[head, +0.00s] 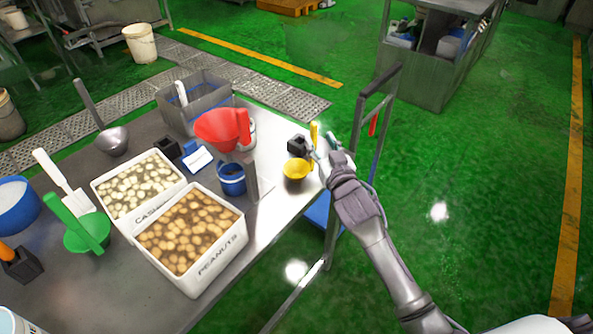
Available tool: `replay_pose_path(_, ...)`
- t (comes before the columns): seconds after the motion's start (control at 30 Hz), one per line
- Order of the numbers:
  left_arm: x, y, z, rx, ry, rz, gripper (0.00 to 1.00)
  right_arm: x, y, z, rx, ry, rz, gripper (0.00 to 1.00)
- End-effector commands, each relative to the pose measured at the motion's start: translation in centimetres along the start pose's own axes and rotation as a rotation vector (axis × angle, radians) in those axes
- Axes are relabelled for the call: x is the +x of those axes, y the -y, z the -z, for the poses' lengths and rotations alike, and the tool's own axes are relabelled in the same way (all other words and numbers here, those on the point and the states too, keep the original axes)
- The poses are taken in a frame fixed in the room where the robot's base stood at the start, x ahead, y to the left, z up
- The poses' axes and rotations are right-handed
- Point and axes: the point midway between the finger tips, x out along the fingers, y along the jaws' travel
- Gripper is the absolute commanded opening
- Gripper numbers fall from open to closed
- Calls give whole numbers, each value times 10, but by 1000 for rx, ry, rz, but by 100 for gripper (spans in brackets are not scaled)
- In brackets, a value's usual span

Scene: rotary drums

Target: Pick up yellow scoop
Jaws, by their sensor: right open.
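The yellow scoop (295,169) is at the right edge of the metal table, with its bowl low and its yellow handle rising behind. My right gripper (318,147) is open at the handle, coming from the right. The handle appears to be at or between the fingers, but I cannot tell whether they touch it. The fingers hide part of the handle. My left gripper is not in view.
Left of the scoop on the table (120,297) are a blue cup (231,180), a red scoop (222,130), a grey bin (211,101) and white boxes of cashews (110,178) and peanuts (240,236). A green scoop (88,236) lies further left. A cart frame (359,125) stands beyond my right gripper.

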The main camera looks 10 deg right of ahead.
Motion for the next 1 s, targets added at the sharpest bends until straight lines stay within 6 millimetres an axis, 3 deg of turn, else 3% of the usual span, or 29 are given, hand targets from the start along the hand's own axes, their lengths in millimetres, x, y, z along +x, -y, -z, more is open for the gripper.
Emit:
replay_pose_path(0.4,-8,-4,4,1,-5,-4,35,48,2,-2,0,0,0,46)
replay_pose_path(0.67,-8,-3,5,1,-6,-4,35,52,2,-3,-1,1,0,46)
replay_pose_path(0.77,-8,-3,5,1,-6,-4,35,52,2,-3,-1,1,0,34)
replay_pose_path(0.97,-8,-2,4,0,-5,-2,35,52,2,-3,-1,1,0,1)
replay_pose_path(1.0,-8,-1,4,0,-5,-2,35,51,1,-3,-1,1,0,0)
